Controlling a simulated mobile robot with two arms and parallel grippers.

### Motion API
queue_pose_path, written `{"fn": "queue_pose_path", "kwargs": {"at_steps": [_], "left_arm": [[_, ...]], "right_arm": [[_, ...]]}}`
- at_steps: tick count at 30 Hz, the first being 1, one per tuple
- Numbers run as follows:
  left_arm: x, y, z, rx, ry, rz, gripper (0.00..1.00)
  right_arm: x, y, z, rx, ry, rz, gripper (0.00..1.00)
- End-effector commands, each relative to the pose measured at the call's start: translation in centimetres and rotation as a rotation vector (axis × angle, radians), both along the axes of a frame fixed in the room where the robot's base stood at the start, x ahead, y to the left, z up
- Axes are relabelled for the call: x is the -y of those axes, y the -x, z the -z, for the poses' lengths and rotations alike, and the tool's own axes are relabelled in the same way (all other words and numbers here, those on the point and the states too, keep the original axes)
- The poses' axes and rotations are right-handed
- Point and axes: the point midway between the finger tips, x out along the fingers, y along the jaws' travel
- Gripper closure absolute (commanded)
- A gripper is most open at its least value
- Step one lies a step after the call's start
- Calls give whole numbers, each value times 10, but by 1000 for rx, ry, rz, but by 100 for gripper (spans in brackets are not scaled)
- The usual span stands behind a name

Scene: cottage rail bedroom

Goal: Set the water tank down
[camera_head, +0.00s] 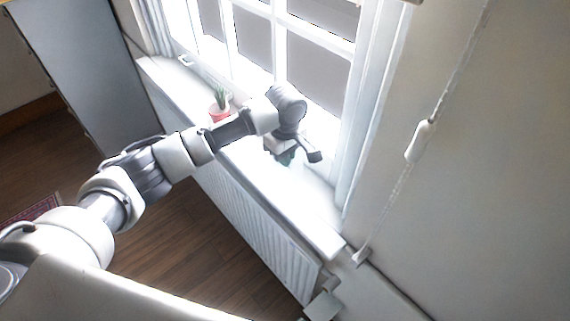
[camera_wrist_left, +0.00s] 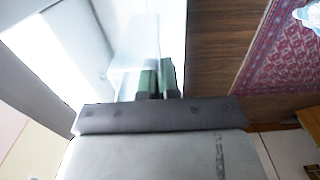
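My left gripper (camera_head: 285,158) hangs over the bright white window sill (camera_head: 322,218), and its greenish fingertips point down. In the left wrist view the two dark green fingers (camera_wrist_left: 158,80) are close together with a thin pale strip between them. A pale, translucent box shape (camera_wrist_left: 136,45), which looks like the water tank, is at the fingertips and seems pinched at one edge. The tank cannot be made out against the glare in the head view, so whether it touches the sill cannot be told. My right gripper is not in view.
A small potted plant (camera_head: 220,105) in a red and white pot stands on the sill left of my gripper. The window (camera_head: 270,50) is close behind, and a radiator (camera_head: 255,220) is below. A blind cord (camera_head: 419,140) hangs at the right. The near sill end looks clear.

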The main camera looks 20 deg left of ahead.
Motion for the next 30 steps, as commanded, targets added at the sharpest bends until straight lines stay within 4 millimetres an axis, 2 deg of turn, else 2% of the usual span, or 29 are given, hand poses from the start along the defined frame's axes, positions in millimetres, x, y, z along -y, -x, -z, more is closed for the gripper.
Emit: {"fn": "queue_pose_path", "kwargs": {"at_steps": [9,21,26,30], "left_arm": [[0,0,36,0,0,2,100],[0,0,43,-1,1,1,100],[0,0,43,0,0,1,73],[0,0,43,0,0,1,72]], "right_arm": [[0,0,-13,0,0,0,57],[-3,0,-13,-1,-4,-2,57],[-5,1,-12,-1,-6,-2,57],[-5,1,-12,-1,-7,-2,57]]}}
